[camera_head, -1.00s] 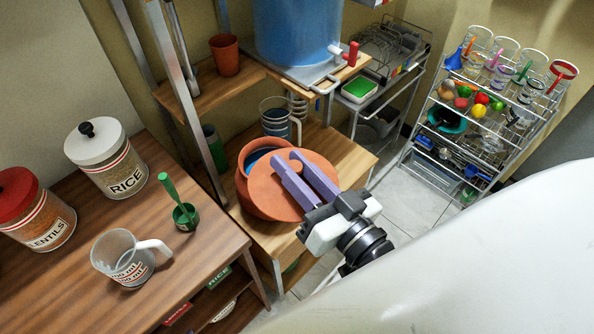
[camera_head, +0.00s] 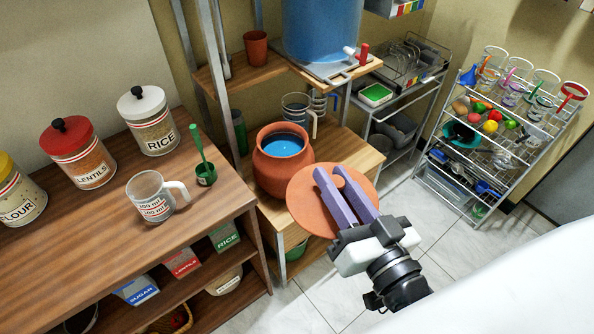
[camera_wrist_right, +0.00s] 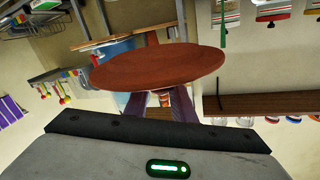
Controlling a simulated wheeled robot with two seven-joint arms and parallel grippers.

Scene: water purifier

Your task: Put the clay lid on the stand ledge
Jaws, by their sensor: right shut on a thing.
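The clay lid (camera_head: 303,203) is a flat terracotta disc with a knob. My right gripper (camera_head: 343,184) is shut on it and holds it in the air, to the right of and in front of the clay pot (camera_head: 282,172). The lid also shows in the right wrist view (camera_wrist_right: 160,66), where it hides much of what lies beyond. The pot stands open with blue water inside, on the wooden ledge of the stand (camera_head: 362,150). Part of that ledge is bare to the right of the pot. My left gripper is not in view.
Clear mugs (camera_head: 297,110) stand behind the pot on the ledge. A blue water tank (camera_head: 322,30) sits on the shelf above, beside an orange cup (camera_head: 256,48). A wooden counter at left holds jars and a measuring jug (camera_head: 152,199). A wire rack (camera_head: 490,140) stands at right.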

